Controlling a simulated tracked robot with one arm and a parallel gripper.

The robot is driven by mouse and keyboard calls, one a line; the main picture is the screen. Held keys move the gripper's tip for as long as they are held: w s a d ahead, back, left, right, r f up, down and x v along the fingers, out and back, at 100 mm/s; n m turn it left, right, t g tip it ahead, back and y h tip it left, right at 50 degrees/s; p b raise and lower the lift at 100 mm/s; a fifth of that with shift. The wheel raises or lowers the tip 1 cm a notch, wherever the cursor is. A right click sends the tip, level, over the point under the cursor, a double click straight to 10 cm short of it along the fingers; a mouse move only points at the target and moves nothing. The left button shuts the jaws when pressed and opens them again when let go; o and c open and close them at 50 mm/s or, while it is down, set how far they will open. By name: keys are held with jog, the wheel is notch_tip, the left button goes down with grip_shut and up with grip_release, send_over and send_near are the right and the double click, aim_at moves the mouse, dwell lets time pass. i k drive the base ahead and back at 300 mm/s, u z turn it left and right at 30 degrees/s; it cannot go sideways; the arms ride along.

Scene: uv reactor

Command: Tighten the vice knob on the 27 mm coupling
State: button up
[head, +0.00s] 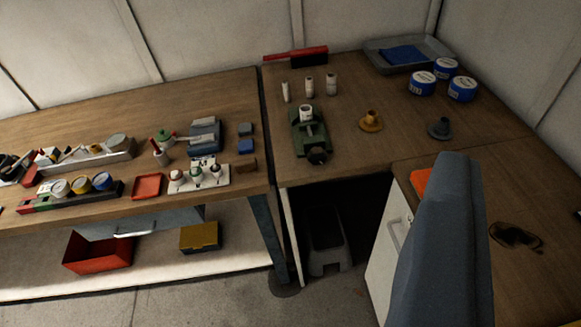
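A small green vice (310,135) stands on the wooden bench near the middle of the view. Its dark round knob (317,156) faces the front edge of the bench. A pale, short coupling (306,113) stands upright at the vice's far end; I cannot tell its size or how firmly it is held. A large blue-grey part of mine (438,245) fills the lower right, well apart from the vice and knob. I cannot make out two fingertips or whether my gripper is open.
Several pale fittings (309,87) stand behind the vice. A brass flanged piece (371,121), a dark flanged piece (438,128) and blue-white tins (462,89) are to its right. A grey tray (432,47) is at the back. The left bench (60,120) is crowded.

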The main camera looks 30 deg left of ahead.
aim_at(317, 155)
jog(key=k, duration=1.1)
jog(key=u, duration=0.25)
jog(key=i, duration=2.15)
jog(key=z, duration=0.75)
